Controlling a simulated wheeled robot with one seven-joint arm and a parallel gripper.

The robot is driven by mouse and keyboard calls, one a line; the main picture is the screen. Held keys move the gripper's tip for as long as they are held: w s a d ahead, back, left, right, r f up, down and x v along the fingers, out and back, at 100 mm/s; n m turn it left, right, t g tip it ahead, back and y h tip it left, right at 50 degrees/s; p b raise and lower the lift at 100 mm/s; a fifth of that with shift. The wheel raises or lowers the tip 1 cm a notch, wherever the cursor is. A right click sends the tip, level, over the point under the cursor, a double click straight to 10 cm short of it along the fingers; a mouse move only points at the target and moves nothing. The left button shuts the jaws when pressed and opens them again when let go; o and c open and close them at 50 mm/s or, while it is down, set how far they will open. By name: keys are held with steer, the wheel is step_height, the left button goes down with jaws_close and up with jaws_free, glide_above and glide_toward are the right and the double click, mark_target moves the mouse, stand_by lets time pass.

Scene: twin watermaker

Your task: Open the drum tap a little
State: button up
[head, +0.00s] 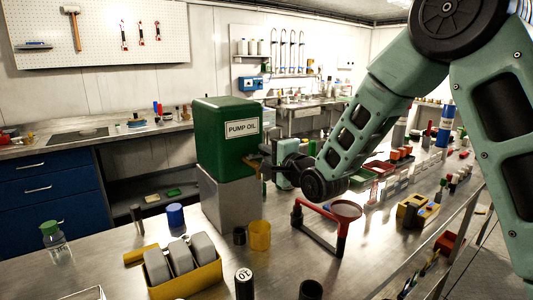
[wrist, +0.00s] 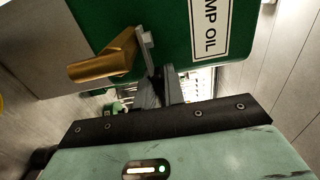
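The green drum (head: 225,140), labelled PUMP OIL, stands on a grey metal block (head: 229,203) on the bench. It also fills the top of the wrist view (wrist: 255,28). Its brass tap (wrist: 105,60) sticks out from the drum face, with a flat grey lever (wrist: 146,46) at its root. My gripper (head: 268,163) is at the tap side of the drum. In the wrist view, my gripper's dark fingers (wrist: 160,88) reach up close to the lever's lower end. I cannot tell whether they touch it or how far apart they are.
A red-handled frame with a ring (head: 336,222) is at right. A yellow tray (head: 185,280) with grey blocks is in front. Racks and small parts crowd the bench's right side.

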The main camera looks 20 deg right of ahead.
steer(key=shift+s+f+h+b, duration=0.1)
steer(key=shift+h+b, duration=0.2)
steer(key=shift+b, duration=0.2)
jaws_close()
steer(key=shift+s+f+m+t+h+b, duration=0.15)
steer(key=shift+s+m+t+h+b, duration=0.15)
steer(key=shift+m+h+b, duration=0.6)
steer(key=shift+s+d+r+m+h+b, duration=0.15)
steer(key=shift+m+h+b, duration=0.25)
steer(key=shift+h+b, duration=0.25)
steer(key=shift+s+a+r+m+h+b, duration=0.15)
steer(key=shift+m+h+b, duration=0.3)
steer(key=shift+h, duration=0.3)
steer(key=shift+d, duration=0.15)
steer(key=o, duration=0.7)
jaws_free()
